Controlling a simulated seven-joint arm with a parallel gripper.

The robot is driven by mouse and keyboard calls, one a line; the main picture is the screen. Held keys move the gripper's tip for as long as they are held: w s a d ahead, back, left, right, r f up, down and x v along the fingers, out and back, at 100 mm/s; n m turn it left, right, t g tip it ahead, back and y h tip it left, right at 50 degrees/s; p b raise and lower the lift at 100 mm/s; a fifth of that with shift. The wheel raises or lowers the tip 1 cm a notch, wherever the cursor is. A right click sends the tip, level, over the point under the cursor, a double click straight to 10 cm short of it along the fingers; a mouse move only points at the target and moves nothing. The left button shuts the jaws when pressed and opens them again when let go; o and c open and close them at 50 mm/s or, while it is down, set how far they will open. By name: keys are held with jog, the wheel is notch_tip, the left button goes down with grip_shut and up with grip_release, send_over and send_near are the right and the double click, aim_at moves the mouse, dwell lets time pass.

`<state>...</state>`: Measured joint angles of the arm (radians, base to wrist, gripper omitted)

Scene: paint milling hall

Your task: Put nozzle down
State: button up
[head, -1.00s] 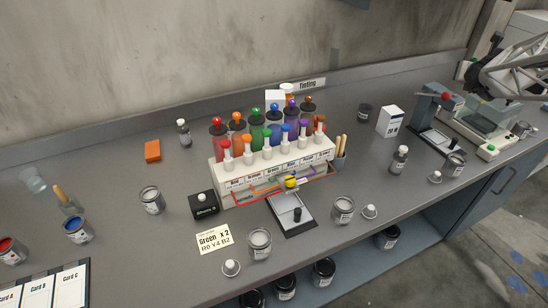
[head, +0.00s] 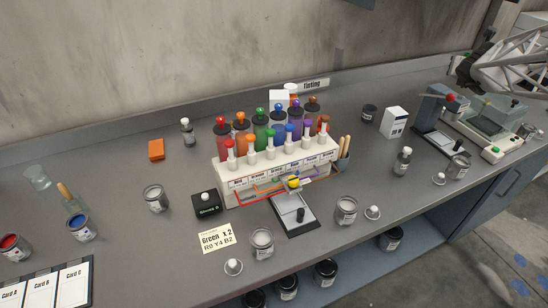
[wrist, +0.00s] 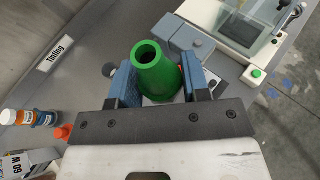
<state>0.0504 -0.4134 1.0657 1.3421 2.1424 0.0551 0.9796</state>
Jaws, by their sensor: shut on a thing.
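A green cone-shaped nozzle (wrist: 152,72) with a round hole in its end sits between the blue jaws of my gripper (wrist: 157,84) in the wrist view. The jaws are shut on it from both sides. Its lower part is hidden by the gripper body. A grey-blue press (wrist: 196,55) stands behind the nozzle; I cannot tell whether they touch. In the head view my arm reaches in at the top right, over the bench end, and the nozzle cannot be made out there.
The tinting rack (head: 240,195) fills the middle. The bench's back strip is mostly clear.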

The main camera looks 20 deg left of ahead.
jog(key=s+a+f, duration=0.1)
jog(key=s+a, duration=0.2)
jog(key=a, duration=1.3)
jog(key=s+a+m+h, duration=0.1)
jog(key=s+a, duration=0.2)
jog(key=a, duration=1.4)
jog(key=s+a+f, duration=0.1)
jog(key=s+a, duration=0.2)
jog(key=a, duration=1.3)
jog(key=s+a+r+m+h, duration=0.1)
jog(key=s+a+r+h, duration=0.1)
jog(key=s+a, duration=3.3)
notch_tip(320, 180, down, 21)
jog(key=s, duration=0.1)
jog(key=shift+d, duration=0.3)
jog(key=shift+f, duration=3.1)
